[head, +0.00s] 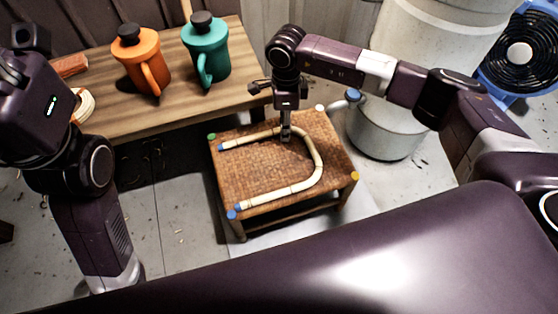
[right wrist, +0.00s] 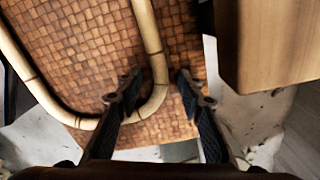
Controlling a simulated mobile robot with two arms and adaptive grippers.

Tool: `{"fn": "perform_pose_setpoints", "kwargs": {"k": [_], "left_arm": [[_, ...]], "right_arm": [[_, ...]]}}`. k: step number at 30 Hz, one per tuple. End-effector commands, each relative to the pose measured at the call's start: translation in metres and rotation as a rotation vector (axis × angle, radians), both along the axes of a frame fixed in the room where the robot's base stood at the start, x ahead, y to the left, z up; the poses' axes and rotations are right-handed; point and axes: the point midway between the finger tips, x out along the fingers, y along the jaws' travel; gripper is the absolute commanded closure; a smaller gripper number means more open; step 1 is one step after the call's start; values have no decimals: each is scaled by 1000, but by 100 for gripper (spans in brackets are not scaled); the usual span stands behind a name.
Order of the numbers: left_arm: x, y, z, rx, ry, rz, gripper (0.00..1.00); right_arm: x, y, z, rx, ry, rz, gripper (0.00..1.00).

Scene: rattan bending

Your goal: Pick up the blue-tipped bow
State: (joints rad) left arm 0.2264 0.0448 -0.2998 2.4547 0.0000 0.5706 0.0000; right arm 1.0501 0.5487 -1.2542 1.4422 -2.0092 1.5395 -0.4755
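The blue-tipped bow (head: 316,160) is a pale, U-shaped rattan piece lying on the woven seat of a stool (head: 262,180) in the head view. Its two blue ends point left and its curve is at the right. My right gripper (head: 286,133) is above the bow's far arm, near the bend. In the right wrist view my right gripper (right wrist: 160,80) is open, with one finger on each side of the bow (right wrist: 152,45). Gaps show between the fingers and the rattan. My left arm shows at the left of the head view, but its gripper is not in view.
A wooden table (head: 150,115) behind holds an orange pitcher (head: 140,60) and a teal pitcher (head: 206,48). A pale bucket (head: 385,132) stands right of the stool, with a blue-ended piece (head: 353,95) at its rim. A blue fan (head: 519,52) is far right.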

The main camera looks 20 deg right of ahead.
Motion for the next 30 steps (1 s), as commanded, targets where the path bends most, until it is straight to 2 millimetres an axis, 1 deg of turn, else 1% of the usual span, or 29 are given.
{"fn": "perform_pose_setpoints", "kwargs": {"k": [5, 15, 25, 30], "left_arm": [[0, 0, 1, 0, 0, 0, 66], [0, 0, 0, 0, 0, 0, 66], [0, 0, 1, 0, -1, -1, 66], [-1, 0, 5, -3, -5, -2, 66]], "right_arm": [[0, 0, 1, 0, 0, 0, 65], [0, 0, 1, 0, 0, 0, 100], [0, 0, 2, 0, 0, -1, 100], [0, 0, 11, 0, 0, -1, 100]]}}
